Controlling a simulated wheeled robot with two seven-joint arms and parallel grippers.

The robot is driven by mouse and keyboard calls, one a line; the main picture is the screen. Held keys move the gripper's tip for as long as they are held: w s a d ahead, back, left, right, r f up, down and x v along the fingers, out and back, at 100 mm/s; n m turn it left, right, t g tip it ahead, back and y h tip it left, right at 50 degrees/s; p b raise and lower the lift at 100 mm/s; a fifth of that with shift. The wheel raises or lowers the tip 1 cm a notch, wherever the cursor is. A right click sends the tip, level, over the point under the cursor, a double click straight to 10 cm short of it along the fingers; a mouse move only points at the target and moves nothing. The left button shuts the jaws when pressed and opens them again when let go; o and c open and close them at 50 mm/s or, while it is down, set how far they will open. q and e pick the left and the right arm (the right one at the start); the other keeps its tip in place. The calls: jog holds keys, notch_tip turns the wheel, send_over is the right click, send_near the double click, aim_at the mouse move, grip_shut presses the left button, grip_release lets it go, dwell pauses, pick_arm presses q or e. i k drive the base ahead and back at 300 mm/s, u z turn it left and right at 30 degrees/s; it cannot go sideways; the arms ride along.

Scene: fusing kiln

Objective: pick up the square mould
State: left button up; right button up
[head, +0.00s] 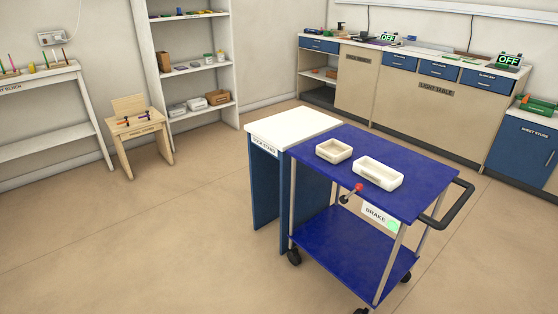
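Two pale, open-topped moulds sit on the top deck of a blue trolley (400,200). The smaller, squarer mould (334,151) is on the left, near the white-topped stand. A longer rectangular mould (378,173) is to its right and nearer, with a small gap between them. Both stand upright and look empty. Neither of my grippers shows in the head view.
The white-topped stand (294,127) adjoins the trolley's left end. A red-knobbed brake lever (357,188) and a black handle (447,207) stick out from the trolley. Open floor (150,240) lies to the left. Counters (430,95) line the back wall.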

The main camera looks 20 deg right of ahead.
aim_at(334, 151)
jog(key=u, duration=0.6)
jog(key=i, duration=2.65)
jog(key=z, duration=1)
